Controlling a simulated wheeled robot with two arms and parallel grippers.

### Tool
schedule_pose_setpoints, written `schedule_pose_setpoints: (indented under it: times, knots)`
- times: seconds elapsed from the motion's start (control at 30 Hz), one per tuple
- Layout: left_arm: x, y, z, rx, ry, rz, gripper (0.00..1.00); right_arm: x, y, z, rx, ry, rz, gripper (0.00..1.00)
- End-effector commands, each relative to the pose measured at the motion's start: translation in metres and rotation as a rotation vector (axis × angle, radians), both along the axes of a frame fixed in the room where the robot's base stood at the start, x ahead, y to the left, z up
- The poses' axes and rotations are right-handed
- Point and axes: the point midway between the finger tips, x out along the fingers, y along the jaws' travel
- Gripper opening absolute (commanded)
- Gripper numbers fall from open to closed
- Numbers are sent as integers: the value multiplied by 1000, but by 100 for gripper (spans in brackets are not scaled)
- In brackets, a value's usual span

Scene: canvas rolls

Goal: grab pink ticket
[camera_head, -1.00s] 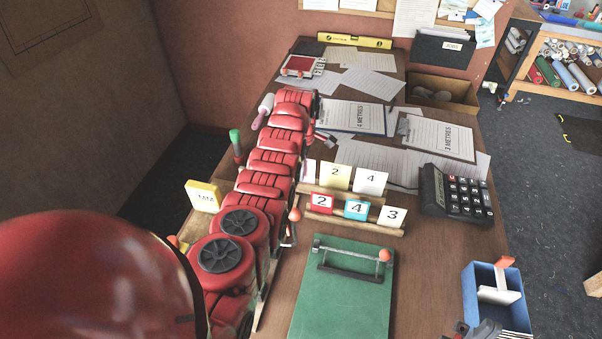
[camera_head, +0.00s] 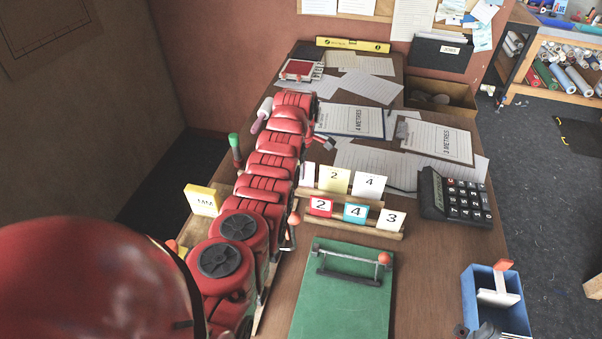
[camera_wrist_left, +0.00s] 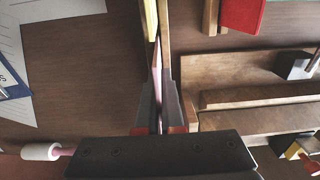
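The pink ticket (camera_head: 308,174) stands at the left end of the back wooden card rack (camera_head: 345,197), beside a yellow "2" card (camera_head: 335,180) and a white "4" card (camera_head: 370,185). In the left wrist view the pink ticket (camera_wrist_left: 157,60) is seen nearly edge-on. The fingers of my left gripper (camera_wrist_left: 159,98) lie close on both sides of it and look shut on it. In the head view my red left arm mostly hides that gripper. My right gripper (camera_head: 484,331) is only partly in view at the bottom edge, by a blue box.
A front rack holds red "2" (camera_head: 320,207), blue "4" (camera_head: 356,213) and white "3" (camera_head: 391,219) cards. A green board with a metal bar (camera_head: 340,305) lies nearer. A calculator (camera_head: 457,198) and the blue box (camera_head: 468,290) are at right. Clipboards and papers cover the back.

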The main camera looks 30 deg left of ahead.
Motion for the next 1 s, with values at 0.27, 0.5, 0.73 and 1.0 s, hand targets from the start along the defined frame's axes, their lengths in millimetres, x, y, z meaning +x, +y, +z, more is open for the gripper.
schedule_pose_setpoints:
  times: [0.27, 0.5, 0.73, 1.0]
  knots:
    - [1, 1, 41, 1, -5, 0, 0, 0, 0, 5, 0, 0, 0, 0]
    - [2, 0, 104, 2, -8, 0, 0, 0, 0, 6, 0, 0, 0, 0]
    - [1, -1, 153, 0, -2, 0, 0, 0, 0, 23, 0, 0, 0, 0]
    - [0, 1, 171, 1, -2, 1, 0, 0, 0, 20, 0, 0, 0, 0]
